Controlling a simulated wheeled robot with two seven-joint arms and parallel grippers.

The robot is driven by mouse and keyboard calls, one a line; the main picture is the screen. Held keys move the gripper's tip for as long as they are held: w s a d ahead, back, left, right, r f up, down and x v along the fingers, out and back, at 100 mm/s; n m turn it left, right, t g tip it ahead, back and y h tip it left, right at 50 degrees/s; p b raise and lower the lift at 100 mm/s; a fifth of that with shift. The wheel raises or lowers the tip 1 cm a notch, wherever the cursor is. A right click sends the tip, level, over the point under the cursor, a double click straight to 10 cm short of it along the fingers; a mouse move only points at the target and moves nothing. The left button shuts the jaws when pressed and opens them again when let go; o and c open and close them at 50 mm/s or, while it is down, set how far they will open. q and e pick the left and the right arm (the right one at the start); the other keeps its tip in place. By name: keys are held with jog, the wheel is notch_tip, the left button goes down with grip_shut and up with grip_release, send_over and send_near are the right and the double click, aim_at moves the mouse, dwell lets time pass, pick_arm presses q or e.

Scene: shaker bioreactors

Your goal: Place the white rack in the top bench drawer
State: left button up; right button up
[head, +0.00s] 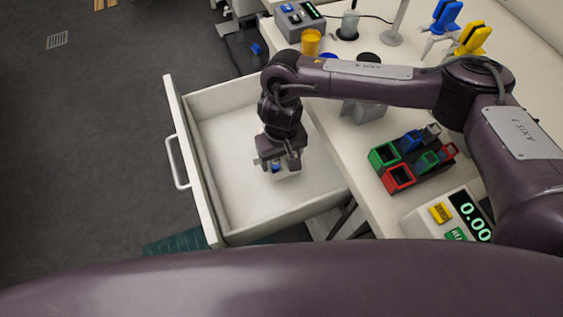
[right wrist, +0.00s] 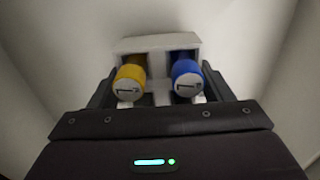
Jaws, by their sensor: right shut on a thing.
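The top bench drawer (head: 223,196) is pulled out and stands open, with a white inside and a handle on its front. My right gripper (head: 279,168) points down into the drawer and is shut on the white rack (head: 289,175). In the right wrist view the white rack (right wrist: 157,43) sits between the fingers of my right gripper (right wrist: 158,92). It holds a yellow-capped tube (right wrist: 130,82) and a blue-capped tube (right wrist: 186,78). Whether the rack touches the drawer floor I cannot tell. My left gripper is not in view.
The white bench (head: 345,150) lies right of the drawer. On it stand a holder of coloured blocks (head: 415,160), a scale reading 0.00 (head: 450,213), an orange cup (head: 310,42) and a grey device (head: 299,18). The drawer floor around the rack is clear.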

aim_at(282, 159)
jog(key=shift+f, duration=1.6)
jog(key=shift+f, duration=0.1)
jog(key=o, duration=1)
jog(key=shift+o, duration=0.2)
notch_tip(282, 159, up, 12)
jog(key=shift+r+p, duration=0.15)
jog(key=shift+p, duration=0.65)
jog(key=shift+s, duration=0.1)
